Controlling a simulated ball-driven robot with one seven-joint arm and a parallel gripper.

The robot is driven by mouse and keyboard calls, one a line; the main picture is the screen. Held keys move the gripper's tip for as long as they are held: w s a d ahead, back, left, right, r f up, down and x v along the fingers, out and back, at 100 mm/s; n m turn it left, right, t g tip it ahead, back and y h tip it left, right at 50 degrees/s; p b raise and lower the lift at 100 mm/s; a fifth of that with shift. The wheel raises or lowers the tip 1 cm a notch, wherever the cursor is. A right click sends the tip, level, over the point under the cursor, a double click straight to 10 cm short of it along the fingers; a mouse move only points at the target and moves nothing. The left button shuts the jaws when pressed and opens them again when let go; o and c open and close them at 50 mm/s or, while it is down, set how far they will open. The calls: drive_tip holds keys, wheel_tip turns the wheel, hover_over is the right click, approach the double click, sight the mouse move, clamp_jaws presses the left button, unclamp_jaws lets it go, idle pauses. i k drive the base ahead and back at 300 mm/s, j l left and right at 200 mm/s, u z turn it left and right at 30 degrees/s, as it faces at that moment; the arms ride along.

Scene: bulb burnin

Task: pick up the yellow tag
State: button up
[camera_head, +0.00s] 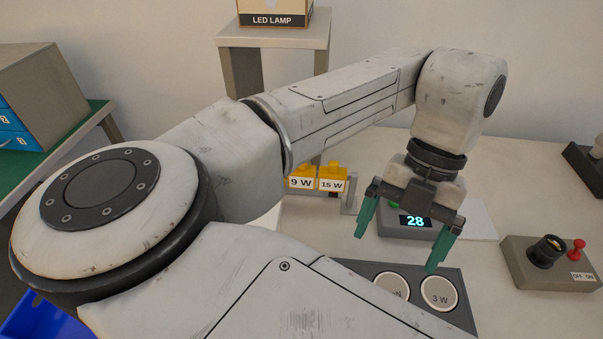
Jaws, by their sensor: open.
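Two yellow tags stand side by side on a rack behind my arm: the one marked "9 W" (300,172) and the one marked "15 W" (333,174). The left part of the "9 W" tag is close to my arm's edge and may be partly hidden. My gripper (397,250) points down with its two green fingers spread apart and nothing between them. It is to the right of the tags and nearer to me, in front of a grey device with a display reading "28" (405,228).
A dark plate (457,278) with round white discs, one marked "3 W", lies below my gripper. A grey switch box (550,275) with a black socket and red lever is at right. An "LED LAMP" box (275,19) stands on a stand (275,38) behind. Blue drawers (15,130) are far left.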

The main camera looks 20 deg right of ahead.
sight(304, 177)
drive_tip(key=i+j+z, duration=0.1)
drive_tip(key=j, duration=0.4)
drive_tip(key=i+j+z, duration=0.1)
drive_tip(key=j, duration=0.45)
drive_tip(key=i+j+z, duration=0.1)
drive_tip(key=j, duration=0.45)
drive_tip(key=i+j+z, duration=0.15)
drive_tip(key=j, duration=0.35)
